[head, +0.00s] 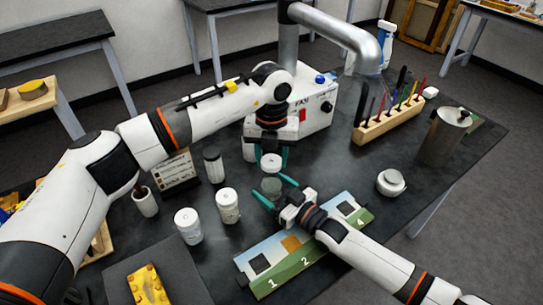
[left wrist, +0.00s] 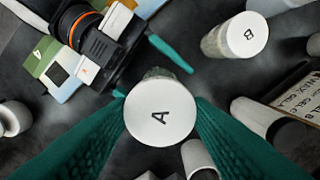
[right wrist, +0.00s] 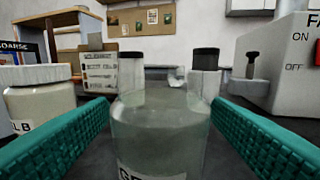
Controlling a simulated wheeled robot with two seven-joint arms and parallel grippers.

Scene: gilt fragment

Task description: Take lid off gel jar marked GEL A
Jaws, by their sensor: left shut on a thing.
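The white round lid marked A (left wrist: 160,112) is between the teal fingers of my left gripper (head: 271,152), which is shut on it. In the head view the lid (head: 271,161) is held a little above the clear glass gel jar (head: 271,188), with a gap between them. In the right wrist view the jar (right wrist: 160,135) stands upright with no lid on its top; its label is cut off at the bottom edge. My right gripper (head: 268,184) is open, low, with one finger on each side of the jar; I cannot tell if they touch it.
White-lidded jars (head: 188,225) (head: 228,205) stand left of the gel jar; one lid reads B (left wrist: 248,33). A numbered strip (head: 262,283) lies under my right arm. The fan unit (head: 312,110) stands behind. A small white-topped pot (head: 391,182) and metal canister (head: 445,135) stand right.

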